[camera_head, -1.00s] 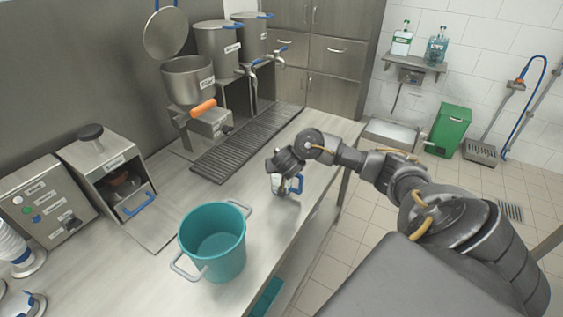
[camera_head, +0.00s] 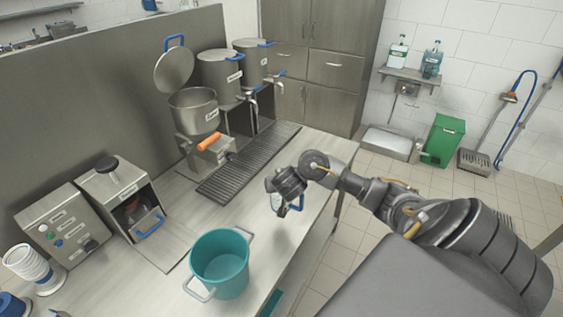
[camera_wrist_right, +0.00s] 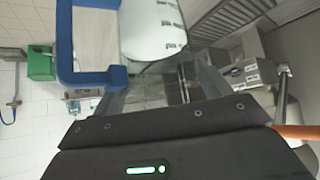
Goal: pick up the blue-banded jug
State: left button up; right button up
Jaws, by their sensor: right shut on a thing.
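The jug (camera_head: 277,202) is a small clear vessel with a blue handle, at the right side of the steel counter (camera_head: 255,225) in the head view. My right gripper (camera_head: 287,190) is over it from above and shut on it, hiding its upper part. In the right wrist view the jug (camera_wrist_right: 152,30) fills the top middle, with a white printed area and a thick blue handle (camera_wrist_right: 90,78) on the left. I cannot tell whether its base touches the counter. My left gripper is not in view.
A teal bucket (camera_head: 220,262) stands on the counter at the front. A ribbed drip tray (camera_head: 250,160) runs below the pots with taps. A dispenser box (camera_head: 125,205), a control box (camera_head: 65,230) and stacked cups (camera_head: 30,265) stand at left. The counter around the jug is clear.

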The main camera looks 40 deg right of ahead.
jog(key=shift+s+a, duration=0.15)
jog(key=shift+a, duration=0.4)
jog(key=shift+s+a+r, duration=0.3)
jog(key=shift+s, duration=0.15)
jog(key=shift+s+a+r, duration=0.25)
jog(key=shift+s, duration=0.15)
jog(key=s+a+r, duration=0.2)
jog(key=s, duration=0.3)
jog(key=shift+a, duration=0.35)
jog(key=shift+r, duration=0.1)
